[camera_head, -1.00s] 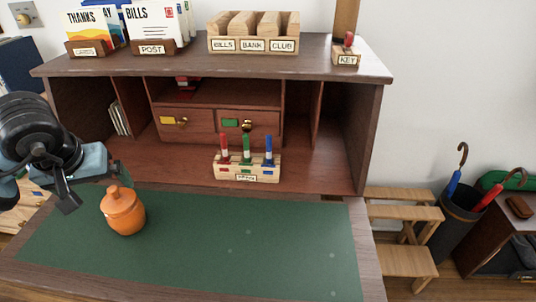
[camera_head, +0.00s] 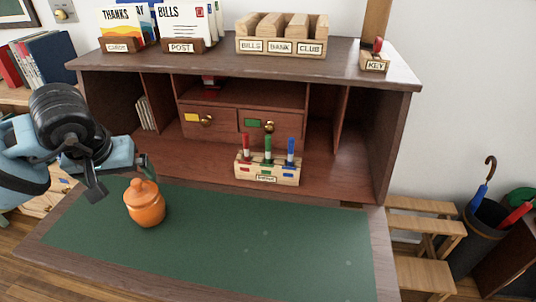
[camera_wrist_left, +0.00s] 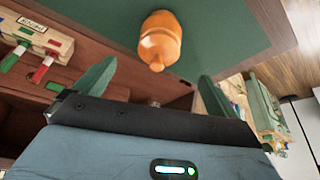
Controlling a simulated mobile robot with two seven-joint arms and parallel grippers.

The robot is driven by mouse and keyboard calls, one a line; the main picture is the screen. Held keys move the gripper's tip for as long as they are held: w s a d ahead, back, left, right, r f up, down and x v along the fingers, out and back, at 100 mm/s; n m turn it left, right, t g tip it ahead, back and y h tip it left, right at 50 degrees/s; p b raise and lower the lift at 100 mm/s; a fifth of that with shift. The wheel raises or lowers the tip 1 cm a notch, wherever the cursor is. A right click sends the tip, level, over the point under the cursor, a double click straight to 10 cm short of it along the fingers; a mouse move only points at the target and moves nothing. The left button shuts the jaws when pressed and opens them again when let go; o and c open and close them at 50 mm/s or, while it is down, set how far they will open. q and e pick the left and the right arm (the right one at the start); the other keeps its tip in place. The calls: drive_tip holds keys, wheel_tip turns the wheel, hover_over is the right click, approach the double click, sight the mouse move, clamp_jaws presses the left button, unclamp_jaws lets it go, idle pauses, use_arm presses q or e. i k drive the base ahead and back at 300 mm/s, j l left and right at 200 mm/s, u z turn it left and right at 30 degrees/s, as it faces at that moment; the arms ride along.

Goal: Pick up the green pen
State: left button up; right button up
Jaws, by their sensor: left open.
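The green pen (camera_head: 268,148) stands upright in a wooden holder (camera_head: 268,175) on the desk, between a red pen (camera_head: 246,147) and a blue pen (camera_head: 291,150). My left gripper (camera_head: 120,186) is open and empty, left of an orange lidded jar (camera_head: 145,205) and well left of the pens. In the left wrist view, its fingers (camera_wrist_left: 152,84) are spread apart, with the jar (camera_wrist_left: 160,42) beyond them. The holder (camera_wrist_left: 40,38) shows there at the upper left, with red and green pens partly visible. My right gripper is not in view.
The green desk mat (camera_head: 250,245) is clear right of the jar. Cubbies and two drawers (camera_head: 240,125) stand behind the pens. The upper shelf (camera_head: 215,61) carries card boxes and a key block (camera_head: 375,60). Wooden steps (camera_head: 425,240) and an umbrella bin (camera_head: 475,235) stand at right.

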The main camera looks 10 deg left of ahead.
sight(267, 137)
drive_tip(key=i+j+z, duration=0.1)
drive_tip(key=z, duration=0.3)
drive_tip(key=j+z, duration=0.4)
drive_tip(key=i+j+z, duration=0.1)
drive_tip(key=z, duration=0.3)
drive_tip(key=k+j, duration=0.05)
